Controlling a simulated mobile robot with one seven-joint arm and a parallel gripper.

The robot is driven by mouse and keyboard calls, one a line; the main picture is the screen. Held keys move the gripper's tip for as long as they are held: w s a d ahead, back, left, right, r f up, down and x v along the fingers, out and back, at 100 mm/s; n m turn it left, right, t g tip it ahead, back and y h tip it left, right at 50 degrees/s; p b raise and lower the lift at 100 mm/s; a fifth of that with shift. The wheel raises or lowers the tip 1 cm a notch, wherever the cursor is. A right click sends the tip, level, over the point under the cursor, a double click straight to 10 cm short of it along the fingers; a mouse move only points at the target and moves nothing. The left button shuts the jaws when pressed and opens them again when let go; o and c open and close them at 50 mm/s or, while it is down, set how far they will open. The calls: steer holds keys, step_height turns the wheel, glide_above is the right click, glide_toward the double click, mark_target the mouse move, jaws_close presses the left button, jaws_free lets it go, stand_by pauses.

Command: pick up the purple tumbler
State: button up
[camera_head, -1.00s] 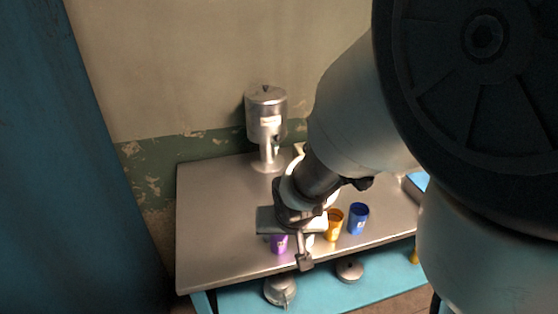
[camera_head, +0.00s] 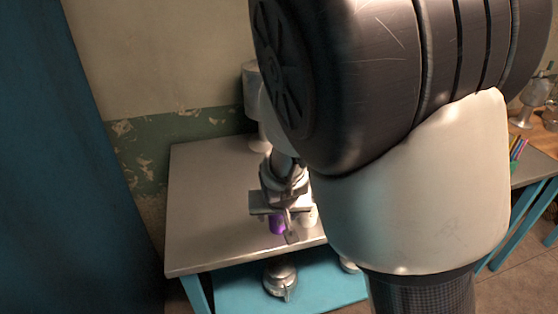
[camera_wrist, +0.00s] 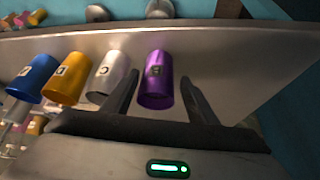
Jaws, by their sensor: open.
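The purple tumbler (camera_wrist: 156,80) stands on the metal table in the wrist view, with a dark letter mark on its side. It lies between the two fingers of my open gripper (camera_wrist: 160,92), one finger on each side, with small gaps showing. In the head view the purple tumbler (camera_head: 278,225) shows just below my gripper (camera_head: 281,222), partly hidden by it. A white tumbler marked C (camera_wrist: 108,78) stands close by, just outside one finger.
An orange tumbler (camera_wrist: 71,79) and a blue tumbler (camera_wrist: 34,77) stand in a row beyond the white one. The metal table (camera_head: 205,205) is bare on its left. Metal items, including a lidded pot (camera_head: 280,277), sit on the blue lower shelf (camera_head: 325,289).

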mark_target(278, 218)
steer(key=b+x, duration=0.1)
steer(key=x, duration=0.2)
steer(key=b+x, duration=0.1)
steer(key=shift+w+d+f+b, duration=0.15)
steer(key=shift+d+f+b, duration=0.1)
steer(key=shift+f+b, duration=0.05)
steer(key=shift+w+a+f, duration=0.1)
steer(key=shift+w+f, duration=0.1)
steer(key=shift+f, duration=0.05)
steer(key=c, duration=0.8)
steer(key=shift+r, duration=0.15)
